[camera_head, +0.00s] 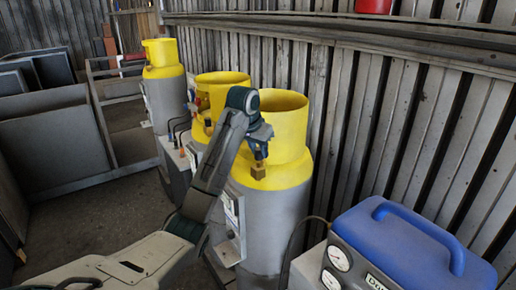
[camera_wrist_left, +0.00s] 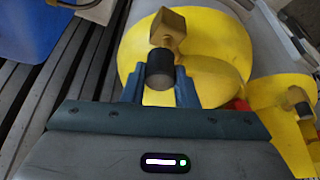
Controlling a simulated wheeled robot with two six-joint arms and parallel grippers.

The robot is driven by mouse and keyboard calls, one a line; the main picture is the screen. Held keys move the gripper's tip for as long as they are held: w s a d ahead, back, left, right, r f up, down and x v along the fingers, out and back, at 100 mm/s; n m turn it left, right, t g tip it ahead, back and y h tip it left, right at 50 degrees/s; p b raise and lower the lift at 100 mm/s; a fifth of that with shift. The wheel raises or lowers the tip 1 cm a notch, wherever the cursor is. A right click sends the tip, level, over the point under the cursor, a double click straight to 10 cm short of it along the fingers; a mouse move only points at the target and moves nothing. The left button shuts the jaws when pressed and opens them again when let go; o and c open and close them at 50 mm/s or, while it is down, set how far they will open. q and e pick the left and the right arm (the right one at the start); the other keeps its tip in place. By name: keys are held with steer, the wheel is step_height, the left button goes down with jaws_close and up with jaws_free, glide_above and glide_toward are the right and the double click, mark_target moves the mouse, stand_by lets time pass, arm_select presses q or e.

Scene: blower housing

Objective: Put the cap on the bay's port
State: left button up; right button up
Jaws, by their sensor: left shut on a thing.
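My left gripper (camera_head: 261,150) reaches over the nearest grey and yellow gas cylinder. In the left wrist view its two blue-grey fingers (camera_wrist_left: 160,88) are shut on a short black cap (camera_wrist_left: 160,67) with a grey end facing the camera. A brass port (camera_wrist_left: 168,26) shows just beyond the cap; it also shows just below the fingers in the head view (camera_head: 259,172), in front of the cylinder's yellow top. The cap is roughly in line with the port. I cannot tell whether they touch. My right gripper is not in view.
The near cylinder's yellow collar (camera_head: 284,120) stands right behind the gripper. Two more yellow-topped cylinders, one in the middle (camera_head: 216,86) and one at the back (camera_head: 160,52), stand along the corrugated wall. A blue machine with gauges (camera_head: 400,240) is at front right.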

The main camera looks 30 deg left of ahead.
arm_select(q)
steer(key=shift+w+a+f, duration=0.25)
steer(key=shift+a, duration=0.05)
steer(key=shift+a+r, duration=0.1)
steer(key=shift+a, duration=0.05)
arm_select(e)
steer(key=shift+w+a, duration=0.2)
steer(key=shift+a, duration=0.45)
arm_select(q)
steer(key=shift+w, duration=0.1)
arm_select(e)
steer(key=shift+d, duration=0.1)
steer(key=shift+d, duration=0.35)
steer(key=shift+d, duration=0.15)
arm_select(q)
steer(key=shift+f, duration=0.6)
steer(key=shift+f, duration=0.5)
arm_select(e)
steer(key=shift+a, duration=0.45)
